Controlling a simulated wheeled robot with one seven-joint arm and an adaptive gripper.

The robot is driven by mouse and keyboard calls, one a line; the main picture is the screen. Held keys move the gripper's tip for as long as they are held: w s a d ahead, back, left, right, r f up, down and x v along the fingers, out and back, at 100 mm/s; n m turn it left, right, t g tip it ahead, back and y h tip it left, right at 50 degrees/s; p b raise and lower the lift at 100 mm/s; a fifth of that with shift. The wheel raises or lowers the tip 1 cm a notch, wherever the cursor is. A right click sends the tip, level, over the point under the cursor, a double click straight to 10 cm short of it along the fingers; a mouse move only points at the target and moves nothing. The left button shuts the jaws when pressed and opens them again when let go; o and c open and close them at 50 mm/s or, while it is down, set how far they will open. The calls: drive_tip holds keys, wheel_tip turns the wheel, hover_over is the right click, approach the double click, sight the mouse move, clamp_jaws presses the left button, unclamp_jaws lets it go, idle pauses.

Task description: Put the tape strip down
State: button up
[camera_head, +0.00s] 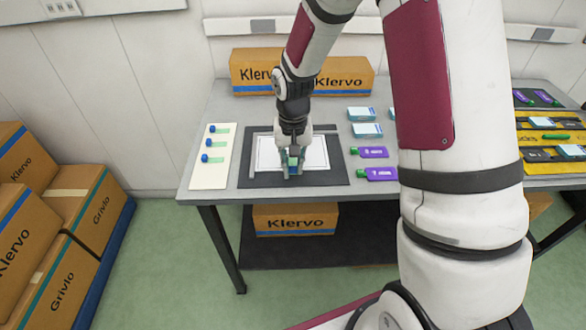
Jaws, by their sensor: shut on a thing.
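A pale board (207,181) at the left of the table carries three green tape strips (221,143), each with a blue end piece. My gripper (292,171) points down over the white panel (316,152) on the dark mat (336,178). It is shut on a small piece with blue and green on it, which looks like a tape strip (293,162). The fingers hide most of this piece. I cannot tell whether it touches the panel or hangs just above it.
Right of the mat lie purple bottles with green caps (375,152) and small blue-and-white boxes (367,130). Cardboard boxes (342,77) stand at the table's back. At the far right are yellow-and-black trays (540,155). My arm hides part of the table's right side.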

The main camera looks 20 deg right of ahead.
sight(293, 168)
drive_tip(key=shift+f, duration=0.85)
drive_tip(key=shift+f, duration=0.2)
drive_tip(key=o, duration=0.7)
drive_tip(key=shift+r, duration=0.1)
wheel_tip(293, 168, up, 12)
drive_tip(key=s+r+n+t, duration=0.2)
drive_tip(key=s+r, duration=1)
drive_tip(key=r, duration=0.1)
drive_tip(key=s+r, duration=0.1)
drive_tip(key=s, duration=0.3)
drive_tip(key=s+r+n+t, duration=0.1)
drive_tip(key=s, duration=0.3)
drive_tip(key=s+r+t, duration=0.1)
drive_tip(key=s, duration=0.4)
drive_tip(key=shift+s+d+n, duration=0.1)
drive_tip(key=shift+d+n, duration=0.05)
drive_tip(key=shift+n, duration=0.15)
